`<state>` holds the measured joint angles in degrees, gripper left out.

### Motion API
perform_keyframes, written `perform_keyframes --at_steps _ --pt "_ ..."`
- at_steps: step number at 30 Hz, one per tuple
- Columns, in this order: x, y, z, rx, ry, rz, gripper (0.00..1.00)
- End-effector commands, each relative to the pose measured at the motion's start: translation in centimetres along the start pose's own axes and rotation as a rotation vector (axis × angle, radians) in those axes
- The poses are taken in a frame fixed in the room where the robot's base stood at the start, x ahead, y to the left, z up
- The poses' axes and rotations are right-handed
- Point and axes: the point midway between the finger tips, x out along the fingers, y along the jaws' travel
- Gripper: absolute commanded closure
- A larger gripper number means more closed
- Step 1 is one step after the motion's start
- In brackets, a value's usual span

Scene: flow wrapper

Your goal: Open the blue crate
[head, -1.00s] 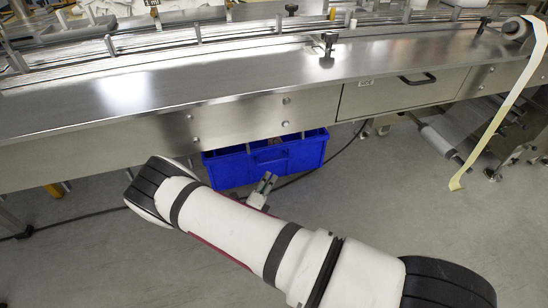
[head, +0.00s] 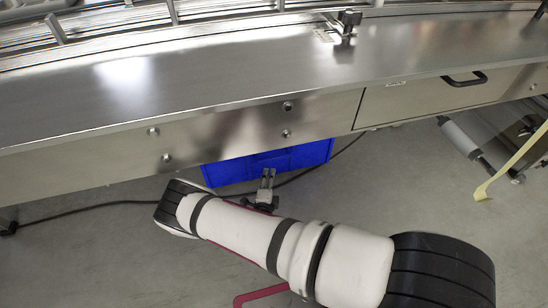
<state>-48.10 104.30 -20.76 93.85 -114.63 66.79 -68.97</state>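The blue crate (head: 236,170) stands on the floor under the front edge of the steel machine. Only its front wall shows; its top and inside are hidden by the machine.
The steel machine table (head: 225,92) overhangs the crate. A drawer (head: 425,98) with a black handle (head: 464,79) is on its front at the right. A roller (head: 459,138) and a yellowish strip (head: 512,163) hang at the far right. A black cable (head: 95,207) runs along the floor.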

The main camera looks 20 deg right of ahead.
Motion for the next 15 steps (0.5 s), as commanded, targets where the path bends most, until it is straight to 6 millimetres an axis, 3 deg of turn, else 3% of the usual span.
perform_keyframes --at_steps 15 --pt "9.7 0.2 -0.1 0.004 0.002 -0.002 0.65"
